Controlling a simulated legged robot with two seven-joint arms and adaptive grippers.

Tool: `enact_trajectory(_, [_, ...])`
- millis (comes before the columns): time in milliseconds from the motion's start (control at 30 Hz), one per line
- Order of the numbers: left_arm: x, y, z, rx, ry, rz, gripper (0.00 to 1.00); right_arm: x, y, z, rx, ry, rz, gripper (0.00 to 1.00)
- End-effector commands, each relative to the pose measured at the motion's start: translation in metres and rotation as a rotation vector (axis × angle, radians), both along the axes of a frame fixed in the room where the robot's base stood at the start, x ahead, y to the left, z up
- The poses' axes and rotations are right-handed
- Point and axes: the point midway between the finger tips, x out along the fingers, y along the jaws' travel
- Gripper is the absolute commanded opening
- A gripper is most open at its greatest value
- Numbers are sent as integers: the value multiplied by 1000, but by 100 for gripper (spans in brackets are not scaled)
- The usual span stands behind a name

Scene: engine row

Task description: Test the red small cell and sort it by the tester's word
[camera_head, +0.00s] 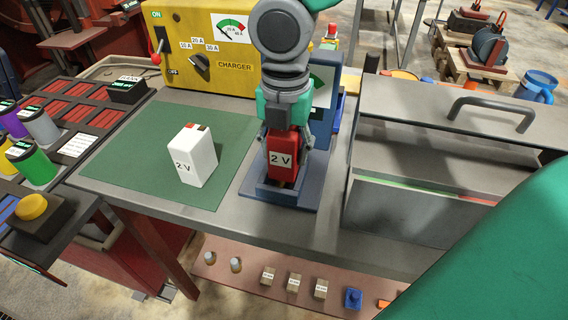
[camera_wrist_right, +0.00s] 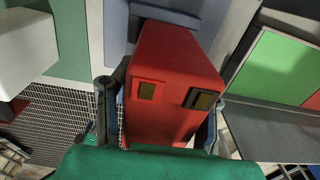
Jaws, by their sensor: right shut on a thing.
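The red small cell (camera_head: 283,165), marked 2 V, is upright at the blue cradle of the tester (camera_head: 309,195). Its lower end is behind the cradle's front lip; I cannot tell whether it rests on the bottom. My right gripper (camera_head: 284,134) comes from above and is shut on the cell's upper part. In the wrist view my right gripper (camera_wrist_right: 160,118) has a finger on each side of the red cell (camera_wrist_right: 172,65), whose two square terminals face the camera. The tester's dial (camera_head: 319,88) is partly hidden by my arm. My left gripper is out of view.
A white 2 V cell (camera_head: 194,157) stands on the green mat (camera_head: 130,150). The yellow charger (camera_head: 185,75) is behind. To the right is a grey box (camera_head: 400,208) with green and red strips and a handled lid (camera_head: 490,115). Coloured cylinders stand in a left rack.

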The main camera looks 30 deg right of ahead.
Motion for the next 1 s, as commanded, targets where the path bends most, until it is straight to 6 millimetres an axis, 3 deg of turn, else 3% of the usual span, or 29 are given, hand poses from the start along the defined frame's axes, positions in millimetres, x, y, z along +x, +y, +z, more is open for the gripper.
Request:
enact_trajectory(200, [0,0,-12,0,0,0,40,0,2,-32,-4,6,0,0])
enact_trajectory(433, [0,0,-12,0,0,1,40,1,1,-36,1,8,-1,0])
enact_trajectory(467, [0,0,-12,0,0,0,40,0,0,-37,1,10,-1,48])
enact_trajectory(500, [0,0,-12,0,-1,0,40,0,0,-36,1,9,-1,61])
enact_trajectory(867, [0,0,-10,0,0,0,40,0,1,-31,-1,2,0,61])
enact_trajectory(1000, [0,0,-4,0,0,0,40,1,2,-14,-2,-1,0,61])
